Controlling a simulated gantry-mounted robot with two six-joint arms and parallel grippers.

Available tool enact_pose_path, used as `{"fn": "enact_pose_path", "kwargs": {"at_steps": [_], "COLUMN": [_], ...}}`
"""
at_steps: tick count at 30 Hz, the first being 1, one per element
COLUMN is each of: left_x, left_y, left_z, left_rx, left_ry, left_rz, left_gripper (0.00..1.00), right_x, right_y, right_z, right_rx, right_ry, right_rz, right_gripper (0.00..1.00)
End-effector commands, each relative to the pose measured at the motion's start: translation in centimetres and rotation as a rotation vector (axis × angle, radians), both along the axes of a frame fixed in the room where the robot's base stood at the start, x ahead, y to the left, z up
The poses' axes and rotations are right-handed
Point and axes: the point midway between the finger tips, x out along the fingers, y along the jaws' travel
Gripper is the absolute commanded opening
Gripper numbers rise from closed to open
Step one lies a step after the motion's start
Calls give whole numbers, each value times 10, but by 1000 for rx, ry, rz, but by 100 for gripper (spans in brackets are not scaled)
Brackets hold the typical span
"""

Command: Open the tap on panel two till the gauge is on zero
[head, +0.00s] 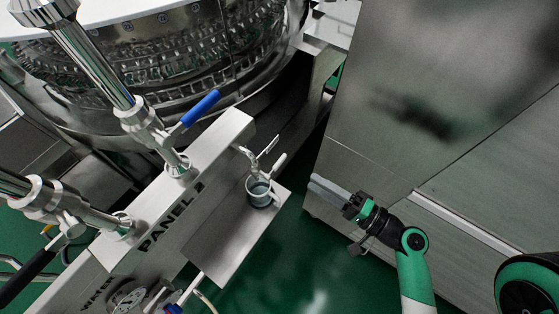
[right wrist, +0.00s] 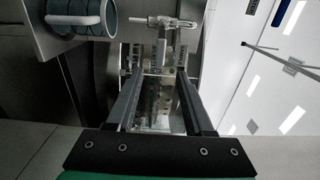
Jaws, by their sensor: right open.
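The panel (head: 160,222), lettered PANEL and a figure partly hard to read, runs diagonally through the head view. A small metal tap (head: 262,155) sticks out from its right side, above a mug (head: 260,193) on a metal shelf. The tap also shows in the right wrist view (right wrist: 170,24), beyond the fingertips. A round dial (head: 128,298), perhaps the gauge, is cut by the bottom edge; its reading cannot be made out. My right gripper (head: 350,214) is to the right of the shelf, apart from the tap. Its fingers are spread and empty (right wrist: 160,78). My left gripper is not in view.
A blue-handled valve (head: 200,108) and a black-handled valve (head: 30,272) sit on pipes at the panel. The metal shelf (head: 228,245) extends below the tap. A large steel cabinet (head: 440,90) stands close on the right. Green floor shows between shelf and cabinet.

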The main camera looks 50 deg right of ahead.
Motion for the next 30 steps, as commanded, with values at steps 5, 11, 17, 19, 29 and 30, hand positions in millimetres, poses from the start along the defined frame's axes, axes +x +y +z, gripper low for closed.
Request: {"fn": "enact_pose_path", "kwargs": {"at_steps": [5,11,17,19,29,30], "left_x": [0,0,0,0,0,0], "left_y": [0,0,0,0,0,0], "left_z": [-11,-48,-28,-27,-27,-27], "left_rx": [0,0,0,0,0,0], "left_ry": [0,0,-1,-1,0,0], "left_rz": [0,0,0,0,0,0], "left_gripper": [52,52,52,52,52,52], "right_x": [7,31,76,90,117,117], "right_y": [1,4,7,9,9,9], "right_z": [-5,-8,3,4,1,1], "right_rx": [-7,-14,-9,-8,-7,-7], "right_ry": [5,-6,-2,-3,0,0], "right_rz": [8,12,11,10,3,3], "right_gripper": [52,52,52,52,52,52]}}
